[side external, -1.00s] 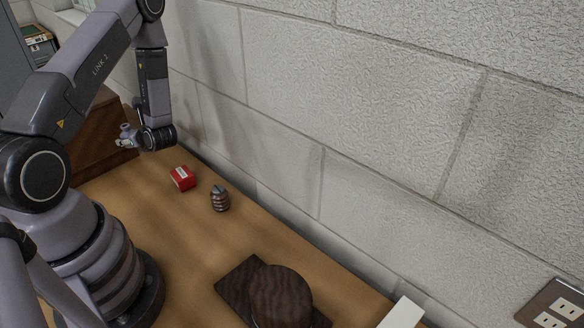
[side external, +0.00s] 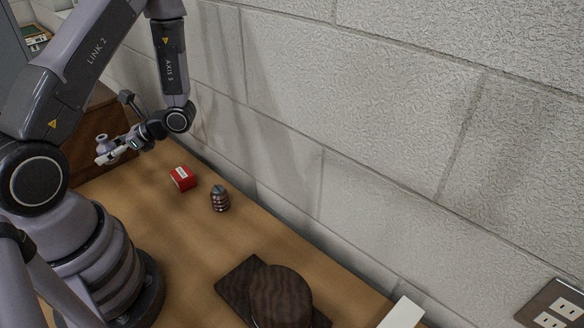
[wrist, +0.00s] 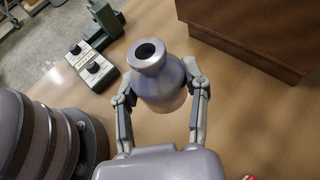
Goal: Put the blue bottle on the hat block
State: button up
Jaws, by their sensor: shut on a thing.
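The blue bottle (wrist: 147,80) looks grey-blue, with a round body, a narrow neck and a dark mouth facing the wrist camera. My gripper (wrist: 160,86) is shut on its body, with one finger on each side. In the side external view, my gripper (side external: 112,152) holds the bottle (side external: 102,141) above the far left of the table; the bottle is small there. The hat block (side external: 281,296) is a dark wooden dome on a flat dark board, low in the same view, well away from the gripper.
A red box (side external: 182,178) and a ribbed brown object with a grey top (side external: 220,199) stand between gripper and hat block. A brown wooden case (wrist: 252,32) is behind the gripper. A device with two knobs (wrist: 90,64) lies nearby. A wall bounds the table.

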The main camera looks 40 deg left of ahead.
jog(key=s+d+r+n+g+h, duration=0.25)
jog(key=d+n+h, duration=0.25)
jog(key=d, duration=0.5)
jog(key=r+n+t+h, duration=0.1)
jog(key=n+t+h, duration=0.4)
jog(key=n+h, duration=0.95)
send_over(267, 278)
jog(key=shift+t+h, duration=0.25)
jog(key=shift+h, duration=0.1)
notch_tip(267, 278, down, 7)
jog(key=shift+f, duration=0.5)
jog(key=o, duration=0.8)
jog(key=shift+f, duration=0.15)
jog(key=o, duration=0.4)
